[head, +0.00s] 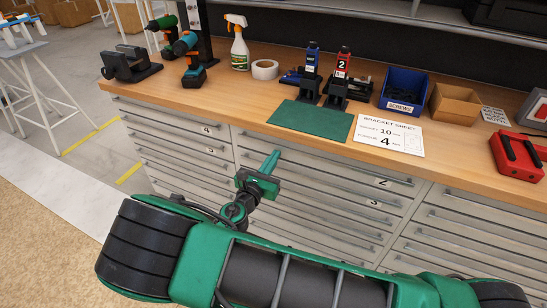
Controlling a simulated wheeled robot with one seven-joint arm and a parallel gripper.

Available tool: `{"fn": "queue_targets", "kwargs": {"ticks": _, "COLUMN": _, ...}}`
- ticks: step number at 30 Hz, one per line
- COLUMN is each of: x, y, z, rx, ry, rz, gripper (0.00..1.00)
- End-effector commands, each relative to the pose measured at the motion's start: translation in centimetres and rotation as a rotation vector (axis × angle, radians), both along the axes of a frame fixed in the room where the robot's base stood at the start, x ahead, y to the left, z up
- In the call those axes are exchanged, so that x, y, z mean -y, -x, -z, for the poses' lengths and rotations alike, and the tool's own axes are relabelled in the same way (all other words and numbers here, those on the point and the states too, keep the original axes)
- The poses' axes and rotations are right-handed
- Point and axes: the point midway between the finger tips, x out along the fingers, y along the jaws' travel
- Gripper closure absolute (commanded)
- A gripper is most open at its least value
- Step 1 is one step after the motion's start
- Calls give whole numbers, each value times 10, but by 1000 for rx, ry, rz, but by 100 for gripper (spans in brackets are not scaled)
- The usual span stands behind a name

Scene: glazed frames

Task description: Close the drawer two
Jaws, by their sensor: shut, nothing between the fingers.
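The drawer labelled 2 (340,174) is at the top of the middle column of the grey cabinet under the bench. Its label shows near its right end. Its front looks about level with the neighbouring fronts; I cannot tell if a small gap is left. My gripper (272,159) is in front of the left part of this drawer, with its green fingers shut and empty. The fingers hide part of the drawer front. I cannot tell if they touch it.
Drawer 3 (350,203) lies just below, and drawer 4 (170,119) is in the left column. The wooden benchtop (232,96) above holds a green mat (311,121), a spray bottle (238,45), a blue screw bin (402,88) and a red case (518,157).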

Motion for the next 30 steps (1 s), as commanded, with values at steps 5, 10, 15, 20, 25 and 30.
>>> {"fn": "queue_targets", "kwargs": {"ticks": 5, "x": -4, "y": 20, "z": 1, "rx": -3, "ry": 0, "rz": 10, "gripper": 100}}
{"fn": "queue_targets", "kwargs": {"ticks": 10, "x": -19, "y": 54, "z": 1, "rx": -3, "ry": 0, "rz": 10, "gripper": 100}}
{"fn": "queue_targets", "kwargs": {"ticks": 15, "x": -30, "y": 81, "z": 1, "rx": -2, "ry": -1, "rz": 10, "gripper": 100}}
{"fn": "queue_targets", "kwargs": {"ticks": 20, "x": -38, "y": 98, "z": 1, "rx": -1, "ry": 0, "rz": 10, "gripper": 100}}
{"fn": "queue_targets", "kwargs": {"ticks": 25, "x": -40, "y": 104, "z": 0, "rx": 0, "ry": 0, "rz": 12, "gripper": 100}}
{"fn": "queue_targets", "kwargs": {"ticks": 30, "x": -34, "y": 101, "z": 0, "rx": -8, "ry": -21, "rz": 30, "gripper": 100}}
